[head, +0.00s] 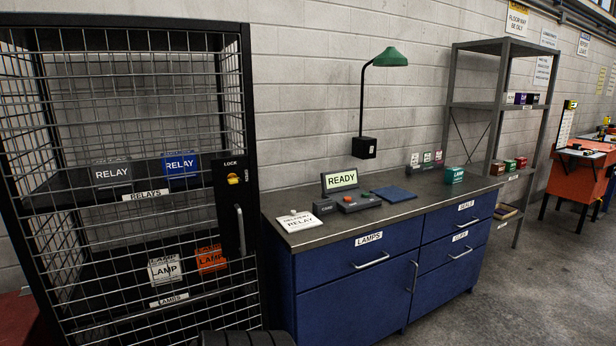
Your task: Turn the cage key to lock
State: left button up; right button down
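The wire cage (128,50) stands at the left with its mesh door in front, which looks shut. A black lock plate (225,207) sits at the right edge of the door, with the word LOCK at its top. The small yellow key (233,179) is on this plate, above a grey vertical handle (240,230). The key is too small to tell its exact turn. Neither of my grippers is in view.
Relay and lamp boxes sit on the cage shelves behind the mesh. A blue workbench (345,300) stands close to the right of the cage, with a READY display (341,180) on top. A grey shelf rack (497,48) stands farther right. Open floor lies at front right.

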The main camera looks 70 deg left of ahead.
aim_at(233, 180)
jog(key=u, duration=0.25)
jog(key=i, duration=1.1)
jog(key=u, duration=1.6)
jog(key=i, duration=0.8)
jog(key=u, duration=0.8)
